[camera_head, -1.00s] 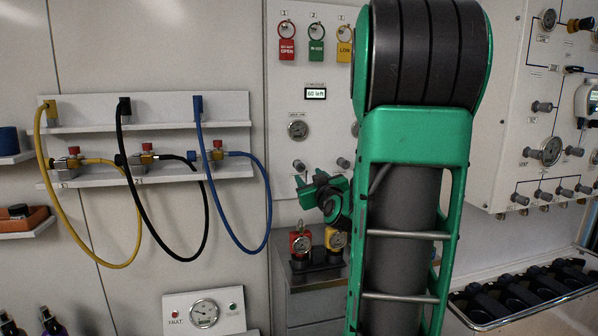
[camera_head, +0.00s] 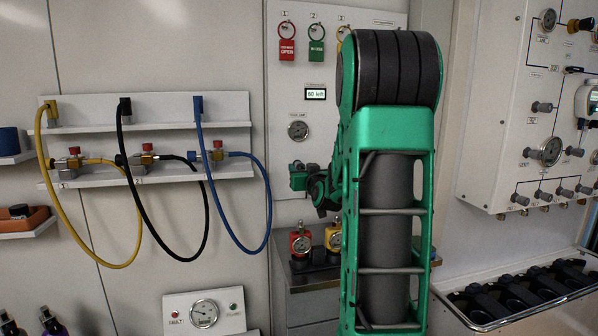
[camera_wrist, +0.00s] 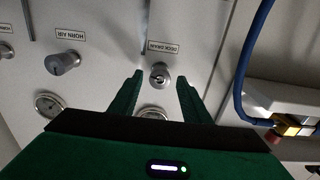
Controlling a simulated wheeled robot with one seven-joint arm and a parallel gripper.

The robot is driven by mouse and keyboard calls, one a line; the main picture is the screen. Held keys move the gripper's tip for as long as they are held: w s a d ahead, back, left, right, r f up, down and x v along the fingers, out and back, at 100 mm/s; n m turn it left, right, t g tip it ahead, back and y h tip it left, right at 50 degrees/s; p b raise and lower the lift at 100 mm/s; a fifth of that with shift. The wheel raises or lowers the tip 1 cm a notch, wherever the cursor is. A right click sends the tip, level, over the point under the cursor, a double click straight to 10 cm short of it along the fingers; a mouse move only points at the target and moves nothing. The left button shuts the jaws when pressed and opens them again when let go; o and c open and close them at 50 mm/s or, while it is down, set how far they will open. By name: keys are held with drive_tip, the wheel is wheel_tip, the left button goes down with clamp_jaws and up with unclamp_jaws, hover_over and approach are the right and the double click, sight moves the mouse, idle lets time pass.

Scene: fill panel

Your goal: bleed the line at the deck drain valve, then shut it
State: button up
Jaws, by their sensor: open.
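The deck drain valve (camera_wrist: 160,73) is a small round metal knob on a pale panel, beside its "DECK DRAIN" label (camera_wrist: 163,47) in the wrist view. My gripper (camera_wrist: 160,80) is open, with its two green fingers reaching toward the panel on either side of the knob. Whether they touch it I cannot tell. In the head view my gripper (camera_head: 298,177) is at the lower part of the panel (camera_head: 284,100), and it hides the knob there. A dial gauge (camera_wrist: 154,112) shows partly behind my gripper in the wrist view.
The "HORN AIR" knob (camera_wrist: 62,62) and another gauge (camera_wrist: 50,103) lie left in the wrist view. A blue hose (camera_head: 268,205) hangs left of my gripper. Red (camera_head: 300,243) and yellow (camera_head: 333,238) gauge units stand below it. Red and green tags hang above.

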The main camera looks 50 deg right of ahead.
drive_tip(key=shift+w+d, duration=0.3)
drive_tip(key=shift+w, duration=0.25)
drive_tip(key=c, duration=1)
drive_tip(key=shift+m, duration=1.2)
drive_tip(key=o, duration=1)
drive_tip(key=v, duration=1)
drive_tip(key=shift+s+a, duration=0.25)
drive_tip(key=shift+s, duration=0.05)
